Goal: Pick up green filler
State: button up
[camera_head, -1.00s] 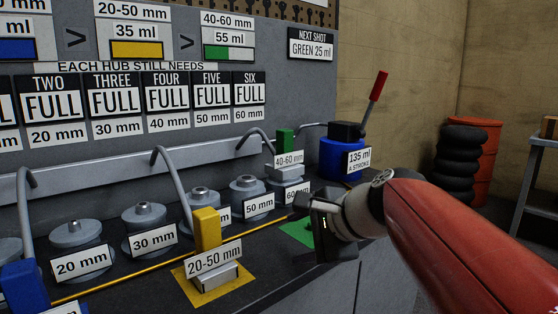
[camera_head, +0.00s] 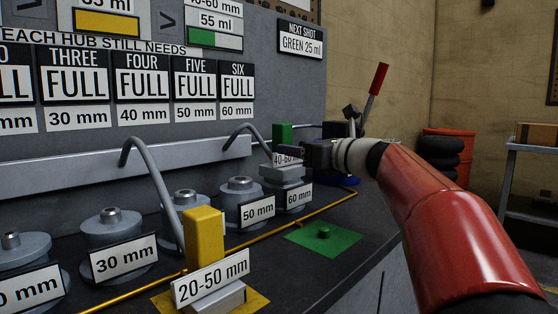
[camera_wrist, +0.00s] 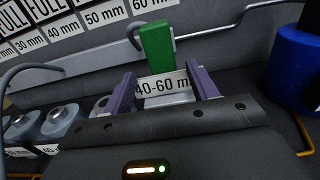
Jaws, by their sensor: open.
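The green filler (camera_head: 282,138) has an upright green block and a white "40-60 mm" label. It stands on the grey 60 mm hub (camera_head: 287,190) beside the back panel, and a grey hose runs near it. In the wrist view the filler (camera_wrist: 158,50) stands upright just past my open jaws, roughly centred between them. My gripper (camera_head: 308,155) is at the right of the filler in the head view. In the wrist view the purple fingers of my gripper (camera_wrist: 162,88) are apart, one on each side of the label. I cannot tell whether they touch it.
A yellow filler (camera_head: 204,240) stands on a yellow mat in front. Other grey hubs line the bench. The green mat (camera_head: 330,239) is empty but for a small peg. A blue jack unit (camera_wrist: 298,65) with a red-handled lever (camera_head: 377,79) stands behind my gripper.

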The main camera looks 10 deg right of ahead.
jog(key=x, duration=0.5)
jog(key=shift+w, duration=0.35)
jog(key=c, duration=1.2)
jog(key=shift+o, duration=0.2)
jog(key=shift+r, duration=0.15)
